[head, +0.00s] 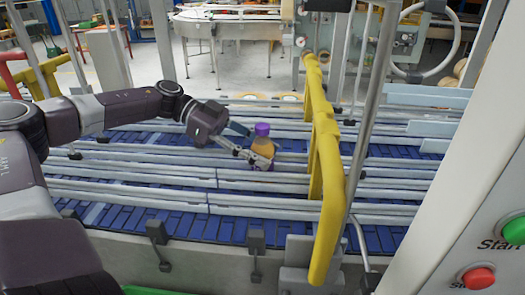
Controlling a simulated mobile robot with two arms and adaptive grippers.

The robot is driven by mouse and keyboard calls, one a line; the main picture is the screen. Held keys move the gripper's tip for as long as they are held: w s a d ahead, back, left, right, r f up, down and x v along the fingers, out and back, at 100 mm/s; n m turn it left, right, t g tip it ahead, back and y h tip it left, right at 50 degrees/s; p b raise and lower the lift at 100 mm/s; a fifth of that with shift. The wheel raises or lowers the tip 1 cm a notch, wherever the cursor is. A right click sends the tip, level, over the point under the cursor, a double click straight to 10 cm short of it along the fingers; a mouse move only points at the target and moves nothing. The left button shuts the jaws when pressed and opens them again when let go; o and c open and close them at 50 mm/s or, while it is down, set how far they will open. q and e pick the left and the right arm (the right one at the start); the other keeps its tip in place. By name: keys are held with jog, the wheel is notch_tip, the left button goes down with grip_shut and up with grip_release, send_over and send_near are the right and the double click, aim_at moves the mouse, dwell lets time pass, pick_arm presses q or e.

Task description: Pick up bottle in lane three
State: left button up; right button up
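A bottle (263,146) with a purple cap and orange-yellow contents stands roughly upright among the rails of the blue conveyor (175,227). Its lower part is partly hidden by a gripper finger and a rail. My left gripper (257,149) reaches in from the left at the bottle. One finger crosses in front of the bottle's lower body, and the other is at its left far side. I cannot tell whether the fingers press on it. My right gripper is not in view.
Pale guide rails (130,200) divide the conveyor into lanes. A yellow guard bar (325,165) stands close to the right of the bottle. A white post carries a green start button (514,230) and a red stop button (478,277) at the right.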

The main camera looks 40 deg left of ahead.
pick_arm(q)
jog(key=o, duration=0.5)
jog(key=v, duration=1.2)
jog(key=shift+w, duration=0.1)
